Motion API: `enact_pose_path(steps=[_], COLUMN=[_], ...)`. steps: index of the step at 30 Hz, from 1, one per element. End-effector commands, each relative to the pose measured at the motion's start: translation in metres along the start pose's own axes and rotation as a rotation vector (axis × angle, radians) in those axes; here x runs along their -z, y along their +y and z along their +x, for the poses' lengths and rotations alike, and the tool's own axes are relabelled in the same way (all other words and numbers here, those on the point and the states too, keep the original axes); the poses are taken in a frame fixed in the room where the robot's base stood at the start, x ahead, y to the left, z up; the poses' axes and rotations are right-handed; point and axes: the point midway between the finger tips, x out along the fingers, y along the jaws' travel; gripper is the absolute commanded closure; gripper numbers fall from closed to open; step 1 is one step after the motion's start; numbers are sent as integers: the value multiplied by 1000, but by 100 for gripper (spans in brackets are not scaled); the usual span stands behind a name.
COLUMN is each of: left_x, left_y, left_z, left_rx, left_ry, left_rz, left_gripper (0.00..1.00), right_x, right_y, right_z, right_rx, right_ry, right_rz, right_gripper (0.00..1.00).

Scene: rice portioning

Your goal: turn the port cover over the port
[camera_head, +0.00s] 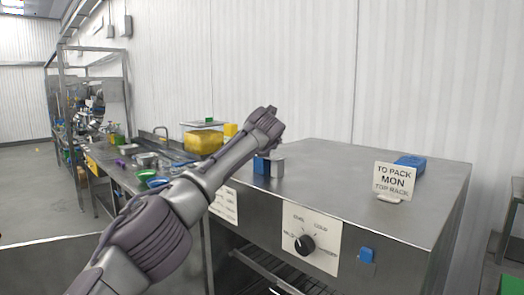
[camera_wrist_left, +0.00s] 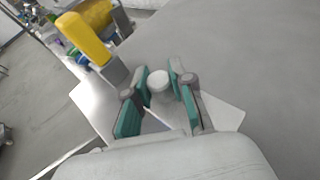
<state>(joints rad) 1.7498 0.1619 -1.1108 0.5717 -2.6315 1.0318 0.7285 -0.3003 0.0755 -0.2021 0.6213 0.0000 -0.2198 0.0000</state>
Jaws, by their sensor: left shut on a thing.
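My left gripper (camera_wrist_left: 159,74) has its teal-padded fingers on either side of a pale grey round piece (camera_wrist_left: 159,83) and is shut on it. A white plate (camera_wrist_left: 222,113) lies beneath and beside the fingers. I cannot tell whether the round piece is the port cover, and I see no port opening. In the head view my left arm reaches across the steel cabinet (camera_head: 345,178). The fingers cannot be made out there. My right gripper is in neither view.
The cabinet front has a black dial (camera_head: 304,244) and a blue piece (camera_head: 366,255). A sign (camera_head: 394,181) and a blue block (camera_head: 409,162) stand on top. A yellow bin (camera_head: 203,142) is behind. A yellow block (camera_wrist_left: 82,38) shows near the gripper. The cabinet top's middle is clear.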

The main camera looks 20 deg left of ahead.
Motion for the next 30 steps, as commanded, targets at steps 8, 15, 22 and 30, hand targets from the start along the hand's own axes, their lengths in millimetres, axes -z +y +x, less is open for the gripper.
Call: enact_pose_path(steps=[8, 15, 22, 30], left_x=[1, 1, 1, -1], left_y=[0, 0, 0, 0], left_z=[0, 0, 0, -18], left_rx=[0, -1, 0, 2], left_ry=[5, 4, 3, 1], left_rz=[0, 1, 1, 2], left_gripper=[76, 50, 50, 50], right_x=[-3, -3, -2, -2], right_y=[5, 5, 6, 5], right_z=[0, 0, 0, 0], right_rx=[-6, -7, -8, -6], right_ry=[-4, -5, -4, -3], right_rz=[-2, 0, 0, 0], right_gripper=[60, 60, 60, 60])
